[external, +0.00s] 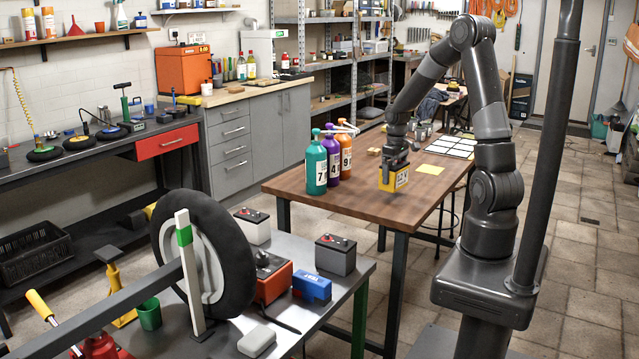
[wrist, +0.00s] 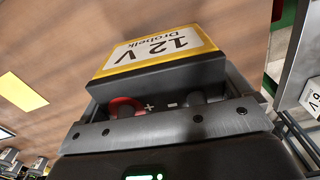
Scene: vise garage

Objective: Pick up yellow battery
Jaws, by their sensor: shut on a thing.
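The yellow battery (external: 393,179) has a dark top and a yellow-bordered white label. It hangs from my gripper (external: 395,162) over the brown wooden table (external: 345,201), near its front edge; a dark shadow patch lies below it. In the wrist view the battery (wrist: 160,50) fills the middle, with its "12 V Drobelk" label, a red terminal and plus and minus marks in sight. My gripper (wrist: 170,130) is shut on its top end. The far finger is mostly hidden by the battery.
Teal (external: 316,163), purple (external: 332,155) and orange (external: 345,154) pump bottles stand on the table left of the battery. A yellow sheet (external: 430,169) and white cards (external: 453,147) lie behind.

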